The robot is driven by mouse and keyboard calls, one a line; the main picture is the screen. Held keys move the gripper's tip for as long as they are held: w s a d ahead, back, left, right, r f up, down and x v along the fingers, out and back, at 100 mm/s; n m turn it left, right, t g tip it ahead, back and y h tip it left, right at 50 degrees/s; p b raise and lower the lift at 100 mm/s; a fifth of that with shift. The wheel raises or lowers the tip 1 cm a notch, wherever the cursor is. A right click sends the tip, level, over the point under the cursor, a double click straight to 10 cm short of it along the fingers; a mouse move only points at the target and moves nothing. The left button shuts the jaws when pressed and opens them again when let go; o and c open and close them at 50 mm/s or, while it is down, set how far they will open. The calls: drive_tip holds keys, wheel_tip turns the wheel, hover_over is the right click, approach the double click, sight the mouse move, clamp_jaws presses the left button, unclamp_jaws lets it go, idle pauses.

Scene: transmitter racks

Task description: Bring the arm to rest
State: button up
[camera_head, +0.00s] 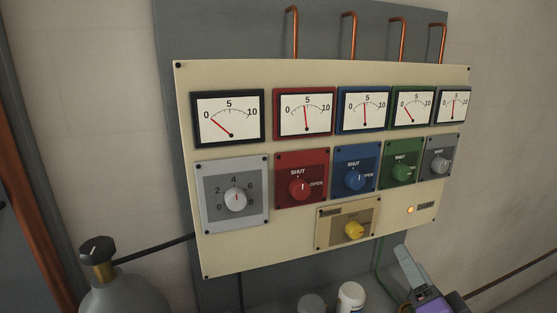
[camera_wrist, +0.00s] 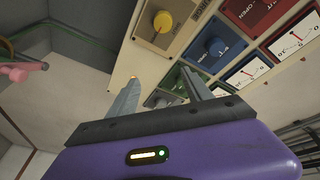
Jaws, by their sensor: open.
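My gripper (camera_head: 409,268) shows at the bottom right in the head view, below the lower right part of the cream panel (camera_head: 275,238). It has a purple body and grey fingers. In the wrist view its two fingers (camera_wrist: 162,88) stand apart with nothing between them. The panel's yellow knob (camera_wrist: 162,21) and blue knob (camera_wrist: 214,46) show beyond the fingers. The green knob's plate (camera_wrist: 172,79) is partly hidden behind them. I cannot tell the exact gap to the panel, but nothing is held.
The panel carries several gauges (camera_head: 228,117), a grey dial (camera_head: 235,199), a red knob (camera_head: 299,188) and a lit orange lamp (camera_head: 410,209). A grey cylinder (camera_head: 122,295) stands lower left. A white bottle (camera_head: 351,297) stands close left of my gripper. Copper pipes (camera_head: 349,35) rise above.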

drive_tip(key=s+a+f+n+g+b, duration=0.1)
drive_tip(key=s+f, duration=0.4)
drive_tip(key=s, duration=0.9)
drive_tip(key=s+a+f+n+g+b, duration=0.1)
drive_tip(key=s+f+n, duration=0.4)
drive_tip(key=s, duration=0.9)
drive_tip(key=s+a+f+n+g+b, duration=0.1)
drive_tip(key=s+a+f, duration=0.4)
drive_tip(key=s, duration=0.9)
drive_tip(key=shift+s+f+n+g, duration=0.2)
drive_tip(key=shift+f+n+g, duration=0.5)
drive_tip(key=shift+n, duration=0.5)
